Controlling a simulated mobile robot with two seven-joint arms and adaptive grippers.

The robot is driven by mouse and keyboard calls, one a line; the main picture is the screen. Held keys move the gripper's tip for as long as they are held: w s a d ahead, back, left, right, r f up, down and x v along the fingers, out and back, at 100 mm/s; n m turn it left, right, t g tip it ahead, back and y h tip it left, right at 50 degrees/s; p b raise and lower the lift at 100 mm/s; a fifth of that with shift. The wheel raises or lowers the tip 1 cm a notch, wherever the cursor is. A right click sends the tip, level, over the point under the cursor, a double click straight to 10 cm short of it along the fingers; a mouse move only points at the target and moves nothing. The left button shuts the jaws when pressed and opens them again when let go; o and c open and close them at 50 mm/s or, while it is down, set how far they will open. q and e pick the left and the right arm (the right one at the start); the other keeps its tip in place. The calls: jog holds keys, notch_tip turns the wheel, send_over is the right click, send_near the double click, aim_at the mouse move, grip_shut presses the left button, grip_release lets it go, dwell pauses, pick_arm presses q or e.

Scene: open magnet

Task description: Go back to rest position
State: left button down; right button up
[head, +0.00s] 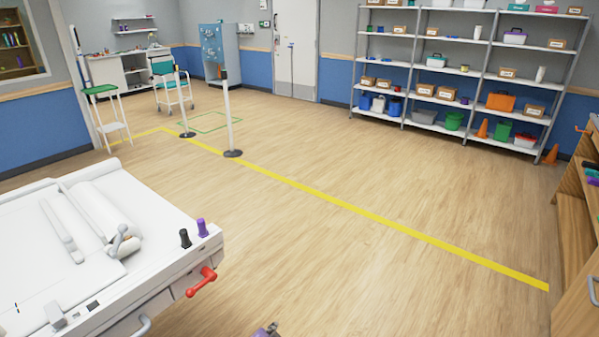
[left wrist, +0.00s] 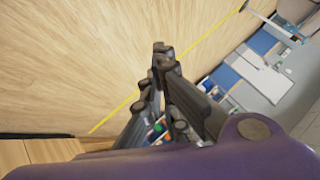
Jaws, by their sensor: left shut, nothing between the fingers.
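My left gripper (left wrist: 162,62) shows in the left wrist view with its dark fingers together and nothing between them. It is over open space, with the wood floor behind it and no object touching it. A purple part of my own arm fills the bottom of that view. In the head view only a small purple and grey piece of my own body shows at the bottom edge; I cannot tell which part. My right gripper is in neither view.
A white bed-like table (head: 150,262) with a red handle (head: 201,282) stands close at the left. A wooden shelf unit (head: 575,290) stands at the right edge. Yellow floor tape (head: 400,229) crosses clear floor.

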pick_arm(q)
jog(key=s+a+n, duration=0.3)
jog(key=s, duration=0.8)
jog(key=s+a+f+n, duration=0.1)
jog(key=s+a+n, duration=0.2)
jog(key=s, duration=0.8)
jog(key=s+a+n+g, duration=0.1)
jog(key=s+a+n, duration=0.2)
jog(key=s, duration=0.8)
jog(key=shift+s+a+f, duration=0.25)
jog(key=shift+s+a, duration=0.1)
jog(key=shift+a, duration=0.6)
